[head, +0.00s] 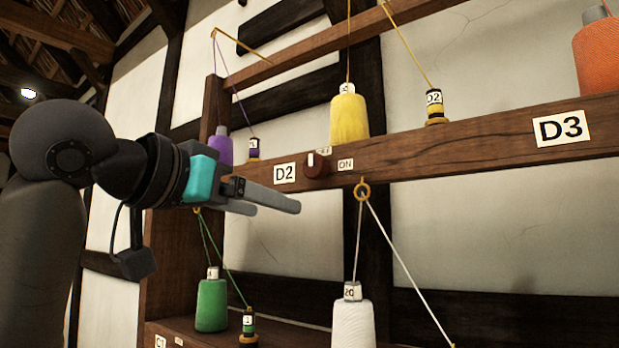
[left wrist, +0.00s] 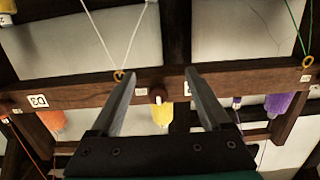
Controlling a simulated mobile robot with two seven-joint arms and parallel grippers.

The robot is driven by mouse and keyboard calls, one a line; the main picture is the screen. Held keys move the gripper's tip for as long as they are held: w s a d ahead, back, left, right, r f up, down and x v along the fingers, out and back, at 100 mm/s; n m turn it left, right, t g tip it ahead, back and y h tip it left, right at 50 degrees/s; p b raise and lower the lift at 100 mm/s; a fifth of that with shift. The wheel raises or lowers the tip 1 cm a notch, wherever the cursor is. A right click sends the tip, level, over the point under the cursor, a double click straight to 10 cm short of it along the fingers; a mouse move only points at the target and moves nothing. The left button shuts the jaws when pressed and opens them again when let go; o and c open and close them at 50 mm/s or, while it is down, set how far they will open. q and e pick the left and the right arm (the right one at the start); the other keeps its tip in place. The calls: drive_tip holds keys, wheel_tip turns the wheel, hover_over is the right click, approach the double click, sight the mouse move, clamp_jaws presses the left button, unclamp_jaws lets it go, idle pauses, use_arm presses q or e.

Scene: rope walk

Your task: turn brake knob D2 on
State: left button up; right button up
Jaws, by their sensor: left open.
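The brown round brake knob D2 (head: 316,165) sits on the beam, right of its D2 label (head: 285,172). Its white mark is at the top, pointing up beside the partly hidden upper label. The ON label (head: 345,165) is to the right. My left gripper (head: 280,207) is in front of the beam, below and left of the knob in the head view. In the left wrist view, which appears upside down, the knob (left wrist: 158,96) lies between the lines of the left gripper's spread fingers (left wrist: 160,76), apart from them. My right gripper is out of view.
The wooden beam (head: 460,145) carries a yellow cone (head: 349,118), a purple cone (head: 220,148) and a D3 label (head: 561,127). A yellow ring (head: 362,190) with white threads hangs under the beam. Green (head: 211,305) and white (head: 353,322) cones stand below.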

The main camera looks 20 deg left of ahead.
use_arm(q)
drive_tip(key=s+a+r+t, duration=0.1)
drive_tip(key=s+r, duration=0.5)
approach(311, 165)
drive_tip(key=shift+h, duration=0.4)
drive_tip(key=x, duration=0.5)
drive_tip(key=shift+w+a+f+p, duration=0.1)
drive_tip(key=shift+w+f+p, duration=0.1)
drive_tip(key=shift+f+p, duration=0.1)
drive_tip(key=shift+x, duration=1.95)
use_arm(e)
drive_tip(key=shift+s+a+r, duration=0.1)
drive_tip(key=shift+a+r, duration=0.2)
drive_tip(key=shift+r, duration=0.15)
use_arm(q)
drive_tip(key=shift+r, duration=0.1)
drive_tip(key=shift+c, duration=0.2)
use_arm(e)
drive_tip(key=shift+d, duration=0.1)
use_arm(q)
drive_tip(key=c, duration=0.4)
clamp_jaws()
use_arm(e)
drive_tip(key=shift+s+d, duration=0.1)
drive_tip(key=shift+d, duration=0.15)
